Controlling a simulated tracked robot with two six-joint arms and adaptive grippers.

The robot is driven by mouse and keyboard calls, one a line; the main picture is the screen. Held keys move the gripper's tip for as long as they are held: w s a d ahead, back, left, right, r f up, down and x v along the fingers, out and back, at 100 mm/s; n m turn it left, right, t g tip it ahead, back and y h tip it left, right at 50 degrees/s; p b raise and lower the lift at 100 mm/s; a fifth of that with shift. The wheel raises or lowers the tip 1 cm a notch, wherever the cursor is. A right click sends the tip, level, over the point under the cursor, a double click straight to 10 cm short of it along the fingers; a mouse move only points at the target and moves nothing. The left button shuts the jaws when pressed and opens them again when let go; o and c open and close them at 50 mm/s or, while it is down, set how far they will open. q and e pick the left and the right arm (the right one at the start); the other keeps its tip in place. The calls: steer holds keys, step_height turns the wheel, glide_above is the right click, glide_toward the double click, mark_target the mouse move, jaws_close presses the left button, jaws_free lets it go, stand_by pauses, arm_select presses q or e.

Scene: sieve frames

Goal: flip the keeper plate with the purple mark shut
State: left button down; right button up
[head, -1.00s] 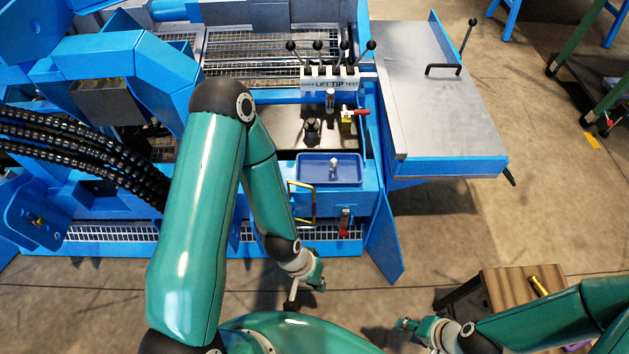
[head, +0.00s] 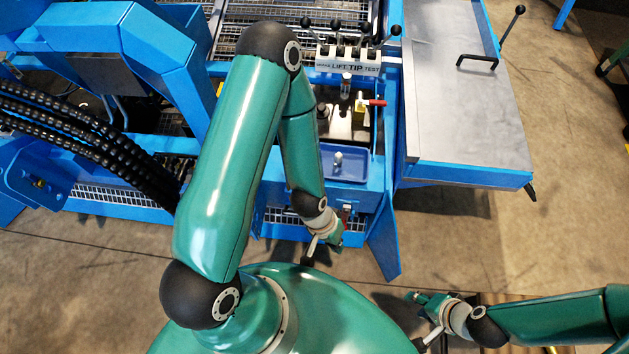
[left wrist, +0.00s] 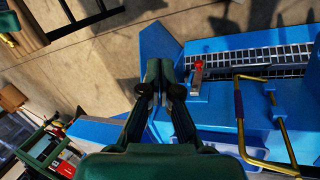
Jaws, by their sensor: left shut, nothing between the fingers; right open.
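I cannot make out a keeper plate with a purple mark in either view. My left gripper (head: 337,238) is low in front of the blue machine, close to its front face. In the left wrist view its two fingers (left wrist: 159,80) are together with nothing between them. A red-tipped metal latch (left wrist: 198,72) on the machine front shows just right of the fingers, apart from them in the picture. My right gripper (head: 416,297) is open and empty at the lower right, away from the machine.
A bent yellow rod handle (left wrist: 240,115) stands out from the machine front. Control levers (head: 347,65) and a blue tray (head: 360,170) are above the front. A grey side table (head: 465,110) with a black handle (head: 478,60) is at the right. Bare floor (head: 460,230) lies below it.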

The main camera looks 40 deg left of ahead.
steer(key=shift+o, duration=0.3)
steer(key=shift+s, duration=0.1)
steer(key=shift+o, duration=0.2)
arm_select(q)
steer(key=w+a+f+n+g+b, duration=0.2)
steer(key=w+a+f+b, duration=0.2)
steer(key=w+b, duration=0.25)
steer(key=w+a+n+b, duration=0.1)
steer(key=w+a+b, duration=0.2)
steer(key=a, duration=0.2)
steer(key=w+a+r+n+g+b, duration=0.1)
steer(key=w+a+n+b, duration=0.1)
steer(key=a, duration=0.4)
steer(key=w+a+r+n+b, duration=0.1)
steer(key=w+a+n+b, duration=0.1)
steer(key=w+a+b, duration=0.2)
steer(key=shift+w+a+r+g+y+b, duration=0.1)
steer(key=shift+a+g+y+b, duration=0.1)
steer(key=shift+a+b, duration=0.35)
steer(key=shift+w+a+r+g+y+b, duration=0.1)
steer(key=shift+a+y+b, duration=0.1)
steer(key=shift+a+b, duration=0.25)
steer(key=shift+a+r, duration=0.1)
arm_select(e)
step_height(320, 180, down, 17)
steer(key=shift+f, duration=0.2)
steer(key=shift+d, duration=0.1)
